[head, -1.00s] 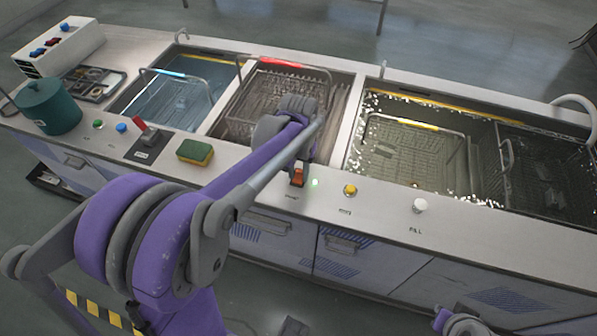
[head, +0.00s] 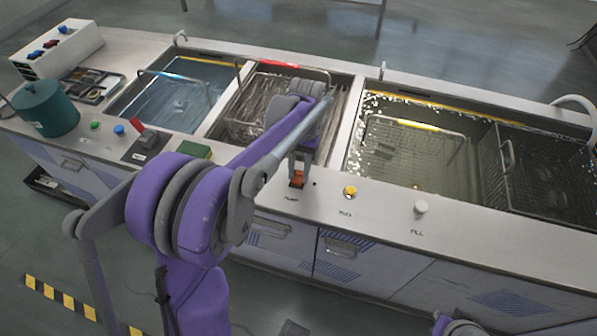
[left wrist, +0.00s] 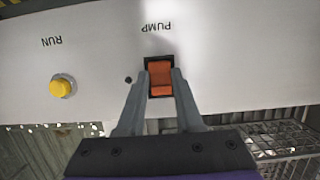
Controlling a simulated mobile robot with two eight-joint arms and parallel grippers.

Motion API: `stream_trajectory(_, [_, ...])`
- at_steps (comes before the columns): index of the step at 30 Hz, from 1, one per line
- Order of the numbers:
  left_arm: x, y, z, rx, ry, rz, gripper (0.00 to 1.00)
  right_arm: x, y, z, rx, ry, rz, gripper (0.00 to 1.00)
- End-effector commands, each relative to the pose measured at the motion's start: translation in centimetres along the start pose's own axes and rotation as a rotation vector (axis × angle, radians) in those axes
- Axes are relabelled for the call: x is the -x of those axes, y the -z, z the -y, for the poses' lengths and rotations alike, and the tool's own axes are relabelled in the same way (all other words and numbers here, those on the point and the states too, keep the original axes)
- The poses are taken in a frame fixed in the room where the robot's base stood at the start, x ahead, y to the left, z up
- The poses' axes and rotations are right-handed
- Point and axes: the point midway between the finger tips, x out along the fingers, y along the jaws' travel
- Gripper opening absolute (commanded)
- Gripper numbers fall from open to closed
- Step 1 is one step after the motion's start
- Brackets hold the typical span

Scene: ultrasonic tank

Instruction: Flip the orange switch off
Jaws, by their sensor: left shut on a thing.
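The orange switch (head: 297,180) is a rocker in a black frame on the front ledge of the counter. In the left wrist view the orange switch (left wrist: 160,77) lies beside the printed word PUMP. My left gripper (head: 299,163) reaches down to it from above. In the left wrist view the fingertips of my left gripper (left wrist: 160,80) are at the two sides of the rocker, shut on it. The small round lamp (left wrist: 128,79) beside the switch is dark. Only a piece of my right arm shows at the bottom edge of the head view.
A yellow RUN button (head: 350,191) and a white FILL knob (head: 421,207) sit on the ledge to the right. A green sponge (head: 196,151) and a red-handled switch (head: 137,126) are to the left. Liquid-filled tanks with wire baskets lie behind the ledge.

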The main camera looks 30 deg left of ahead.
Motion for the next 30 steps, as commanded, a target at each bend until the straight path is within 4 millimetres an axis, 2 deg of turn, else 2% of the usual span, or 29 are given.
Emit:
stream_trajectory(1, [0.0, 0.0, 0.0, 0.000, 0.000, 0.000, 0.00, 0.0, 0.0, 0.0, 0.000, 0.000, 0.000, 0.00])
stream_trajectory(2, [0.0, 0.0, 0.0, 0.000, 0.000, 0.000, 0.40, 0.0, 0.0, 0.0, 0.000, 0.000, 0.000, 0.00])
stream_trajectory(6, [0.0, 0.0, 0.0, 0.000, 0.000, 0.000, 0.65, 0.0, 0.0, 0.0, 0.000, 0.000, 0.000, 0.00])
stream_trajectory(17, [0.5, 0.0, 0.0, 0.000, 0.000, -0.001, 0.65, 0.0, 0.0, 0.0, 0.000, 0.000, 0.000, 0.00])
stream_trajectory(20, [1.7, 0.0, 0.0, 0.000, 0.000, -0.001, 0.65, 0.1, 0.1, 0.0, 0.000, 0.000, -0.001, 0.00])
stream_trajectory(30, [8.4, 0.0, 0.0, 0.000, 0.000, -0.001, 0.65, 0.5, 0.5, 0.0, 0.000, 0.000, -0.003, 0.00])
